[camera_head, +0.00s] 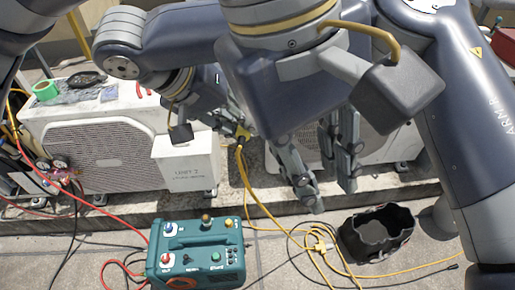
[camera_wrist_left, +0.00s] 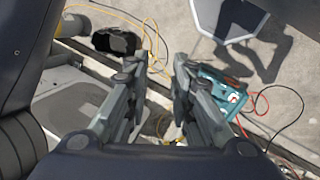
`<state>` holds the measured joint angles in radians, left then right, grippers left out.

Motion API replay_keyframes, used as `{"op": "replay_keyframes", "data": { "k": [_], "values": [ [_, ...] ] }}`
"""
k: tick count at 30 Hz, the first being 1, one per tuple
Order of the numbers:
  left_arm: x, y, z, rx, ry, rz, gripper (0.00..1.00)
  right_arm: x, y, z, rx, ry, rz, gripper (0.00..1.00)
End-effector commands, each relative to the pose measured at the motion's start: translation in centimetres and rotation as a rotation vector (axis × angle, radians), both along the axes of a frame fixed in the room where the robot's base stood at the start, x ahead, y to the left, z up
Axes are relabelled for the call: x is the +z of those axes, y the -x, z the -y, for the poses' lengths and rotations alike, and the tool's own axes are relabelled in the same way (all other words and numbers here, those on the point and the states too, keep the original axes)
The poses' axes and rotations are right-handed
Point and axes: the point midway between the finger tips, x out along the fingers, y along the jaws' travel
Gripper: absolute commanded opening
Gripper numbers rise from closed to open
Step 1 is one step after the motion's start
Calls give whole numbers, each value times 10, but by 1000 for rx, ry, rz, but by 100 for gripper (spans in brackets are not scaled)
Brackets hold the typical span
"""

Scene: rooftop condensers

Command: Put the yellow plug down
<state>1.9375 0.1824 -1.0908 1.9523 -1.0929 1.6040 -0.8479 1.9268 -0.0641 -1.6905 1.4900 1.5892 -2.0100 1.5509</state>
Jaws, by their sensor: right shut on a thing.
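The yellow plug (camera_head: 242,133) is at the fingertips of my right gripper (camera_head: 236,122), in front of the condenser units. The gripper is shut on it, and its yellow cable (camera_head: 247,180) hangs down to the floor. The plug is small and partly hidden by the fingers. My left gripper (camera_head: 330,188) is open and empty, to the right of the plug and above the ledge. In the left wrist view its two fingers (camera_wrist_left: 155,68) stand apart with nothing between the tips.
A teal vacuum pump (camera_head: 195,255) stands on the floor, left of loose yellow cable coils (camera_head: 318,250). A black open tool bag (camera_head: 376,234) is at right. The condenser (camera_head: 100,150) with a white box (camera_head: 186,165) is behind. Red hoses (camera_head: 105,215) run at left.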

Motion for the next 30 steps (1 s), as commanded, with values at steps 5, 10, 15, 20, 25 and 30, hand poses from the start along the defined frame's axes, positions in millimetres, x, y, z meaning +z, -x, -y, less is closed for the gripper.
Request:
{"op": "replay_keyframes", "data": {
  "k": [5,10,15,20,25,30],
  "values": [
    [-40,-25,-31,-304,-352,500,22,1,0,0,1,-1,2,0],
    [-40,-47,-50,-487,-595,775,22,1,0,0,1,-1,2,0],
    [-37,-57,-57,-562,-705,883,22,1,0,0,1,-1,2,0],
    [-45,-68,-59,-569,-717,893,22,1,0,0,1,-1,2,0],
    [-65,-90,-64,-567,-715,888,22,1,0,0,1,-1,2,0],
    [-86,-114,-68,-567,-713,888,22,1,0,0,1,-1,2,0]
  ]
}}
